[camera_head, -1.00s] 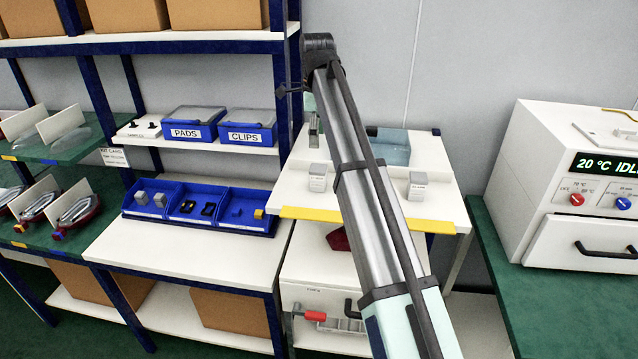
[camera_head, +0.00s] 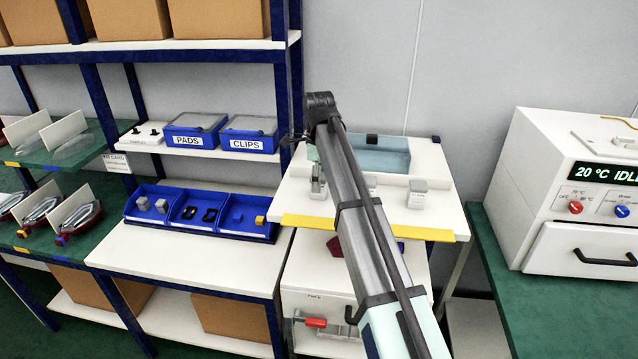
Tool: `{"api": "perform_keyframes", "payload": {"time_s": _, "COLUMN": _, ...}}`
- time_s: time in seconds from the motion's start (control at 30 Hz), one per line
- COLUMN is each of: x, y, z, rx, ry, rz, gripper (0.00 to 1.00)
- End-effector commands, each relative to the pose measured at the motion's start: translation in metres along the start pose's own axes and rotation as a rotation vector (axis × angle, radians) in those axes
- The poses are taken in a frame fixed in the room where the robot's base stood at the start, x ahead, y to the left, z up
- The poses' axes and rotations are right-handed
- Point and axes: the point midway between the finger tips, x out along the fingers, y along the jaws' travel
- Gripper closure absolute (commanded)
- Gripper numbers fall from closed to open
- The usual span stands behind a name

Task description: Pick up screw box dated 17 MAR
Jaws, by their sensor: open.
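Small grey label-fronted boxes stand on the white table (camera_head: 300,207). The labels are too small to read, so I cannot tell which box is dated 17 MAR.
A pale blue tray (camera_head: 392,158) is at the table's back, and a yellow strip (camera_head: 310,222) marks its front edge. Blue shelving with PADS (camera_head: 195,132) and CLIPS (camera_head: 250,135) bins stands left. A white oven-like machine (camera_head: 560,215) stands right.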

Motion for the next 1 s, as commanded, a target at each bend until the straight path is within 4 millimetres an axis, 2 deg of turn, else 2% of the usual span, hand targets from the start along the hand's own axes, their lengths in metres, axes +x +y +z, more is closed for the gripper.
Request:
{"api": "perform_keyframes", "payload": {"time_s": 0.23, "x": 0.027, "y": 0.0, "z": -0.002, "rx": 0.0, "ry": 0.0, "rz": 0.001, "gripper": 0.23}}
{"api": "perform_keyframes", "payload": {"time_s": 0.5, "x": 0.031, "y": -0.001, "z": -0.001, "rx": 0.0, "ry": 0.0, "rz": 0.0, "gripper": 0.23}}
{"api": "perform_keyframes", "payload": {"time_s": 0.7, "x": 0.031, "y": -0.001, "z": -0.001, "rx": 0.0, "ry": 0.0, "rz": 0.0, "gripper": 0.92}}
{"api": "perform_keyframes", "payload": {"time_s": 1.0, "x": 0.031, "y": -0.001, "z": -0.001, "rx": 0.0, "ry": 0.0, "rz": 0.0, "gripper": 0.92}}
